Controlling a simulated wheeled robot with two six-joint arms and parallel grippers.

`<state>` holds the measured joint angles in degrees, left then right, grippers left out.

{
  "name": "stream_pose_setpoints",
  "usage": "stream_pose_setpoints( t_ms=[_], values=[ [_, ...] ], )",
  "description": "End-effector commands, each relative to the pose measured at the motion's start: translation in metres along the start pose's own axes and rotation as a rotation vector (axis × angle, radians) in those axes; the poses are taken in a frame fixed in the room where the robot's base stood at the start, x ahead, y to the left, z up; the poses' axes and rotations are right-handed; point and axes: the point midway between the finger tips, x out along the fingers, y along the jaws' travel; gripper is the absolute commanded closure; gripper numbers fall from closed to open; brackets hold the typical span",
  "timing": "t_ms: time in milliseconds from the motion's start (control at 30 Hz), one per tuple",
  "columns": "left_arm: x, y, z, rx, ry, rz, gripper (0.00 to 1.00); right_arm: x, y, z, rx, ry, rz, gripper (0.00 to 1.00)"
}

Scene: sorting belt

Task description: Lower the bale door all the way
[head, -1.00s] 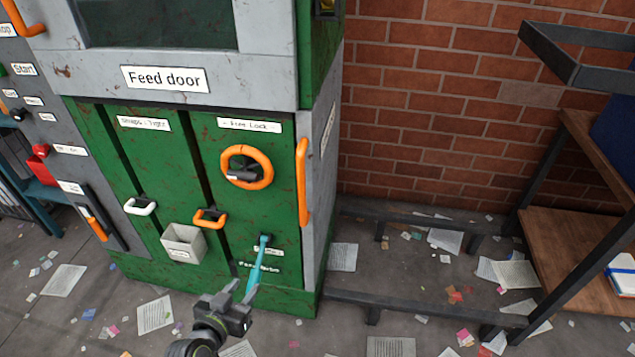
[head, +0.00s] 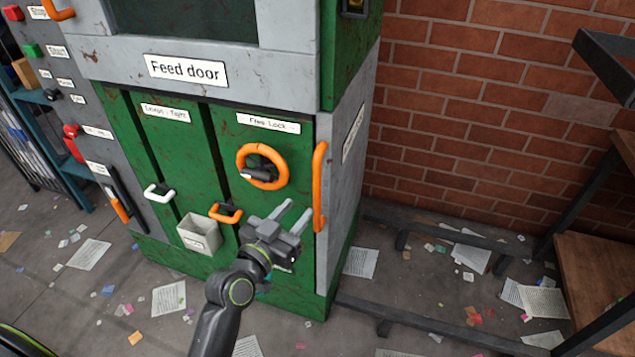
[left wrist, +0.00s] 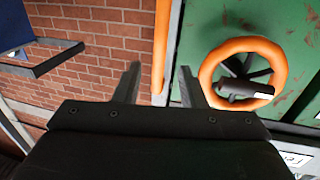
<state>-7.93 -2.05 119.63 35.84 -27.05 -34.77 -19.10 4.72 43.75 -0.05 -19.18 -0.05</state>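No legible label reads "bale door". The green lower front panel (head: 225,150) of the machine is upright below the grey "Feed door" band (head: 120,60). The panel carries an orange handwheel (head: 281,181) with a dark hub, also in the left wrist view (left wrist: 272,55). A vertical orange bar handle (head: 318,190) runs along the machine's right front edge; it also shows in the left wrist view (left wrist: 160,45). My left gripper (head: 297,209) is open and empty, in front of the panel, left of the bar. In the wrist view the bar appears between its fingertips. My right gripper is not in view.
A small orange handle (head: 229,213), a white handle (head: 158,194) and a grey box (head: 198,235) project from the front. A dark metal frame (head: 420,318) lies low to the right, before a brick wall (head: 450,120). Paper scraps litter the floor.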

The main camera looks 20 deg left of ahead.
Motion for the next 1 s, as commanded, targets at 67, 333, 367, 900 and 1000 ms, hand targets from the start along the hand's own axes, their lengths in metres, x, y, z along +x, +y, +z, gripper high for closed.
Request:
stream_pose_setpoints(
  t_ms=[67,333,367,900,1000],
  values=[
    [0.018,0.000,-0.003,-0.001,0.002,0.001,0.63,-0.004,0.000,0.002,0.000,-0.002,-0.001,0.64],
    [0.066,0.000,-0.002,-0.001,0.001,0.001,0.63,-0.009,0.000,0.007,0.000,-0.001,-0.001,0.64],
    [0.071,0.000,-0.002,0.000,0.001,0.001,0.63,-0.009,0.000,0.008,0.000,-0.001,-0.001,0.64],
    [0.095,0.000,0.000,-0.001,0.000,-0.001,0.63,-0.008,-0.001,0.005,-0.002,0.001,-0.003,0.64],
    [0.095,0.000,0.000,-0.001,0.000,-0.001,0.68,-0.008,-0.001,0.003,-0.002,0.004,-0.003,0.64]
  ],
)
